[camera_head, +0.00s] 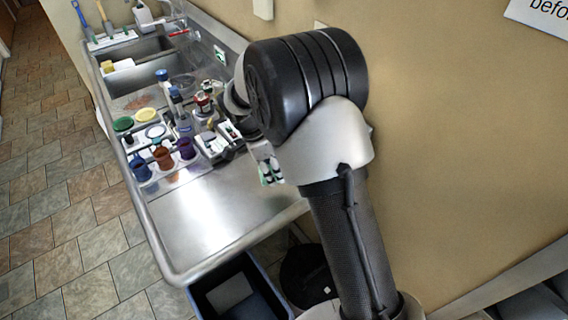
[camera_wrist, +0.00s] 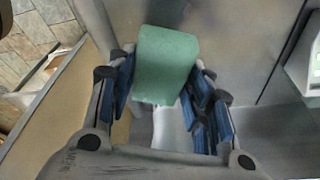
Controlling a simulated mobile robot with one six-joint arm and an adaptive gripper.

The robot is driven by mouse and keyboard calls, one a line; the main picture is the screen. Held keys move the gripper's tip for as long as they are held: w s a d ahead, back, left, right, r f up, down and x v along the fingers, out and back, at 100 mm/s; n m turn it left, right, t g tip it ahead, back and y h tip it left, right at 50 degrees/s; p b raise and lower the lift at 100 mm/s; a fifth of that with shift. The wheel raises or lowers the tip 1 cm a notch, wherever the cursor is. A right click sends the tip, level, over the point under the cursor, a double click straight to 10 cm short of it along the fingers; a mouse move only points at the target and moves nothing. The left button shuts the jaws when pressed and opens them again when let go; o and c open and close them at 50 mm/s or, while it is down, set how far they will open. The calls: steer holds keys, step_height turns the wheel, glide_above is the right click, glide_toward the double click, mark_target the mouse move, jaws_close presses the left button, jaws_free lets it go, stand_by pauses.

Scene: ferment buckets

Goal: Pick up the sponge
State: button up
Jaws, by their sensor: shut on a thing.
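The sponge (camera_wrist: 165,62) shows as a pale green block in the wrist view, between the blue pads of my gripper (camera_wrist: 164,92). The fingers stand on its left and right sides and are shut on it. Its far end sticks out beyond the fingertips. A grey metal surface lies behind it; I cannot tell how far off. In the head view my arm hides most of the gripper, and I cannot make out the held sponge there.
A steel counter (camera_head: 208,212) has a clear front part. A double sink (camera_head: 140,50) is at the far end. A blue bin (camera_head: 240,290) stands below.

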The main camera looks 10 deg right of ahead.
steer(key=s+a, duration=0.3)
steer(key=a, duration=0.4)
steer(key=s+a+p, duration=0.1)
steer(key=s+a, duration=0.2)
steer(key=a, duration=0.4)
steer(key=shift+a, duration=0.2)
steer(key=o, duration=0.3)
steer(key=shift+d, duration=0.1)
steer(key=c, duration=0.4)
